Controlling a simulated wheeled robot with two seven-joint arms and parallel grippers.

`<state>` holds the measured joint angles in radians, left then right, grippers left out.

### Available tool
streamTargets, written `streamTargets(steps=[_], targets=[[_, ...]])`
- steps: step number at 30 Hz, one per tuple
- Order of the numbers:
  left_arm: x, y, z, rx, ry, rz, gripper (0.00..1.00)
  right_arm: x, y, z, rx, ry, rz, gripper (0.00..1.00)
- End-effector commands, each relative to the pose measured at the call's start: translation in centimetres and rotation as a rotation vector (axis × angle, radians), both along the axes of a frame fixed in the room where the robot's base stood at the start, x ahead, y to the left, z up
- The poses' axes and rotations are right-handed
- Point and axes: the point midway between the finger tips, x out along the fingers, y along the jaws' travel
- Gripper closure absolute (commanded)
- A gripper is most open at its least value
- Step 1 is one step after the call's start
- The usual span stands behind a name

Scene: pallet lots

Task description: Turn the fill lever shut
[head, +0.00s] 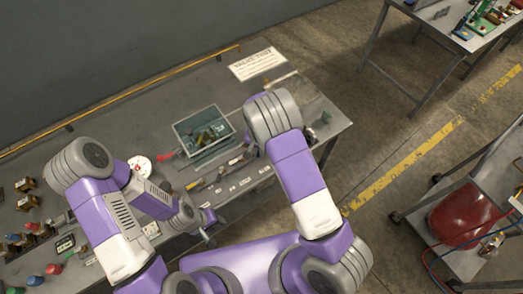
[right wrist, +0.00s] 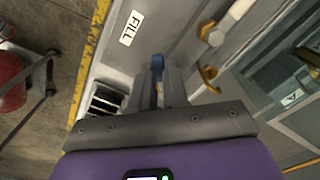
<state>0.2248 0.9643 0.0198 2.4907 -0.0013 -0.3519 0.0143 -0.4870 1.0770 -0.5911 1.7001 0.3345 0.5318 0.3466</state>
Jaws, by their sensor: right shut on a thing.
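In the right wrist view my right gripper (right wrist: 160,88) is shut on the blue handle of the fill lever (right wrist: 157,63). Only the top of the handle shows between the fingers; the rest of the lever is hidden. A white FILL label (right wrist: 131,28) is on the grey panel just up and left of it. In the head view my right arm reaches over the right part of the bench, and the gripper and lever are hidden under it. My left gripper (head: 208,232) hangs at the bench's front edge, apart from the lever; its jaws are too small to read.
A pipe with orange clips (right wrist: 209,74) runs right of the lever. A grey bin of parts (head: 203,130) and a VALVE TEST sign (head: 257,64) are on the bench (head: 110,130). Small coloured parts crowd its left end. A cart with a red object (head: 458,214) stands right.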

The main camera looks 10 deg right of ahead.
Motion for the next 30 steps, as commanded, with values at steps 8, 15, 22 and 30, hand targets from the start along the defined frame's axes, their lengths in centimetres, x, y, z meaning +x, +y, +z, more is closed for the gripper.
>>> streamTargets(steps=[8, 15, 22, 30], targets=[[0.0, 0.0, -0.1, 0.000, 0.000, 0.000, 0.60, 0.6, 1.0, 0.0, 0.000, 0.001, -0.261, 1.00], [0.0, 0.0, -0.1, 0.000, 0.000, 0.000, 0.60, 1.2, 1.5, -0.1, 0.000, 0.002, -0.473, 1.00], [0.0, 0.0, -0.1, 0.000, 0.000, 0.000, 0.60, 1.7, 1.8, 0.0, 0.000, 0.002, -0.628, 1.00], [0.0, 0.0, -0.1, 0.000, 0.000, 0.000, 0.60, 2.1, 2.0, -0.1, 0.001, 0.003, -0.731, 1.00]])
